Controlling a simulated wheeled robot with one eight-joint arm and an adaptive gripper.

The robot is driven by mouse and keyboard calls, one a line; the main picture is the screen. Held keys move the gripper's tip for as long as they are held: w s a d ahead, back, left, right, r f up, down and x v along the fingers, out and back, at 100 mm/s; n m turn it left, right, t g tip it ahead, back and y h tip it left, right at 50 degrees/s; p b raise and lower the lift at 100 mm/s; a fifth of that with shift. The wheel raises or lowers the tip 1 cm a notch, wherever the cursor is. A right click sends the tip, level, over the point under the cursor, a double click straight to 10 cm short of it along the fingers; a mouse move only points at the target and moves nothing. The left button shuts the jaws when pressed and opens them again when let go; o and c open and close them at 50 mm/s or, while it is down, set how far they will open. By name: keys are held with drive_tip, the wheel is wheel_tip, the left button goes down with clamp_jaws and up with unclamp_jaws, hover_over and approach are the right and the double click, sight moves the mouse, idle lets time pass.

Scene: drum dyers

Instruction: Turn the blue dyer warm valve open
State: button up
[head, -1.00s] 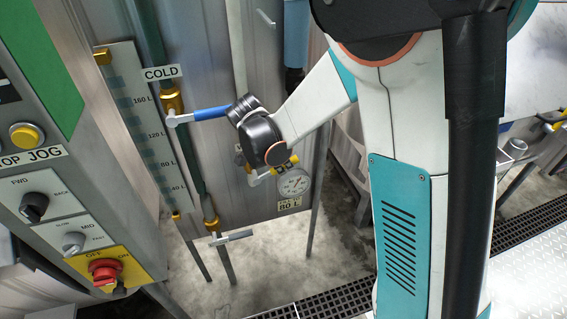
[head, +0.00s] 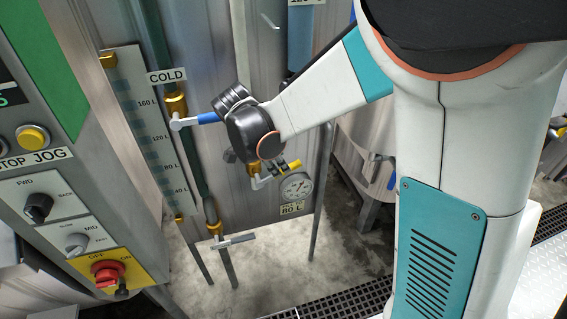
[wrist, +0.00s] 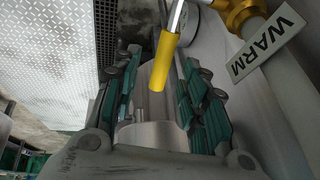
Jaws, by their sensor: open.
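The warm valve's yellow-sleeved lever (wrist: 160,62) shows in the wrist view between my gripper's fingers, with its metal shank running up to the top edge. The WARM plate (wrist: 265,47) and brass valve body (wrist: 240,14) are at the upper right. My gripper (wrist: 157,72) is open, with teal pads on both sides of the lever; I cannot tell whether they touch it. In the head view my black wrist hides most of the gripper. A yellow lever end (head: 293,165) and a brass fitting (head: 252,170) show beside and below it.
A dial gauge (head: 296,186) sits just below right. A control panel (head: 60,215) with a red switch (head: 107,273) stands at the left. A level scale (head: 150,130) is on the tank.

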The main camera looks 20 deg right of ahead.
drive_tip(key=s+a, duration=0.4)
drive_tip(key=a, duration=0.5)
drive_tip(key=shift+s+a, duration=0.35)
drive_tip(key=shift+f, duration=0.1)
